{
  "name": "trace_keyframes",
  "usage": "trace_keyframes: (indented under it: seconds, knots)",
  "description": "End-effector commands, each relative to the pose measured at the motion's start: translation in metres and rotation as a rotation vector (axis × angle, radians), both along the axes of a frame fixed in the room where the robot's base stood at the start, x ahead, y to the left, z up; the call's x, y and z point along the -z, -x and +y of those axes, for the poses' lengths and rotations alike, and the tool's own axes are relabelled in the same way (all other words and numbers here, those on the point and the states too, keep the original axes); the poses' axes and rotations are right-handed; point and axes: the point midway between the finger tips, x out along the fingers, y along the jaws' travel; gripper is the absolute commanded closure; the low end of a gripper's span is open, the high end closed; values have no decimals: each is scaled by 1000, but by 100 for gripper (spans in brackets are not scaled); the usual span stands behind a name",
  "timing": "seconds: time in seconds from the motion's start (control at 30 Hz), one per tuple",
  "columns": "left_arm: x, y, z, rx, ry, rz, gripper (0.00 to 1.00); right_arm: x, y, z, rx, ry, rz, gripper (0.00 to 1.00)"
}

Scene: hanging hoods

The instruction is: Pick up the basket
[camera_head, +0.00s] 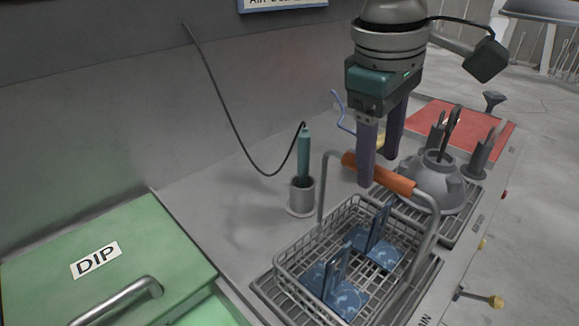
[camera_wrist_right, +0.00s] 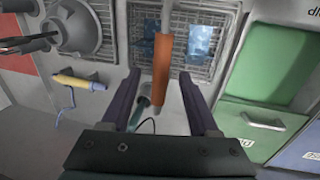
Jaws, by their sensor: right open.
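The wire basket (camera_head: 300,262) stands on a drain rack, with blue plate-like parts (camera_head: 338,290) inside. Its arched metal handle has an orange grip (camera_head: 396,182) at the top. My right gripper (camera_head: 377,170) points down at the grip, open, with one finger in front of the grip in the head view. In the right wrist view the orange grip (camera_wrist_right: 162,60) lies between the two spread fingers of my right gripper (camera_wrist_right: 160,74), apart from both. The basket (camera_wrist_right: 181,22) shows beyond it. My left gripper is not in view.
A green lidded DIP station (camera_head: 120,250) is at the left. A teal tool in a grey cup (camera_head: 302,195) with a black cable stands behind the basket. A grey domed fixture (camera_head: 437,185) stands right of the basket, near a red mat (camera_head: 425,115). A wall rises behind.

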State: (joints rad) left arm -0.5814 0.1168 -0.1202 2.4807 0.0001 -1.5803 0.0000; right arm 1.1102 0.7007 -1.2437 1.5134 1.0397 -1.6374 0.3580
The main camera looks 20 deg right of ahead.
Motion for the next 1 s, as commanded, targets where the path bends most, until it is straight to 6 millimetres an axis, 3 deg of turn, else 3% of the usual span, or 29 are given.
trace_keyframes:
  seconds: [0.2, 0.47, 1.0]
  knots:
    - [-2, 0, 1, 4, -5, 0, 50, 31, -4, -4, 0, 1, 3, 39]
    - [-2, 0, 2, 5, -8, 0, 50, 35, -5, -5, -2, 0, 0, 39]
    - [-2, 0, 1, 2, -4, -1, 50, 34, -5, -5, -2, 0, 0, 97]
